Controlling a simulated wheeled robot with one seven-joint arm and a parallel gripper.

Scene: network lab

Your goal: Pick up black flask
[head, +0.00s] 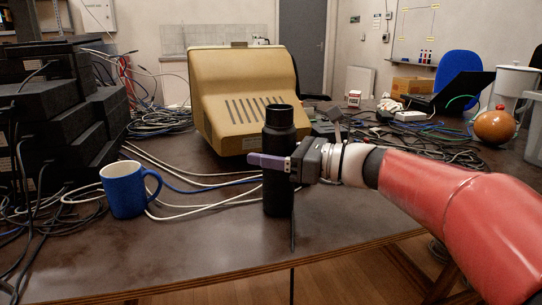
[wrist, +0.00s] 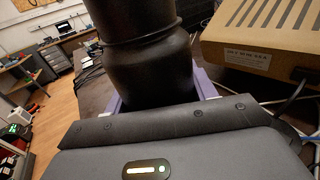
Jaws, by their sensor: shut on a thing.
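The black flask (head: 279,190) stands upright near the front edge of the dark table in the head view. It fills the upper middle of the wrist view (wrist: 150,60). My gripper (head: 268,162) reaches in from the right at the flask's mid-height. Its purple fingers lie on either side of the flask, and it is shut on it. In the wrist view, the fingers (wrist: 160,92) show at both sides of the flask. The flask's base looks to be at the table surface; I cannot tell if it touches.
A blue mug (head: 123,189) stands left of the flask. A beige computer monitor (head: 243,98) stands behind it. Stacked black boxes (head: 50,115) and loose cables fill the left. An orange round object (head: 494,126) is at the right. The table's front (head: 200,240) is clear.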

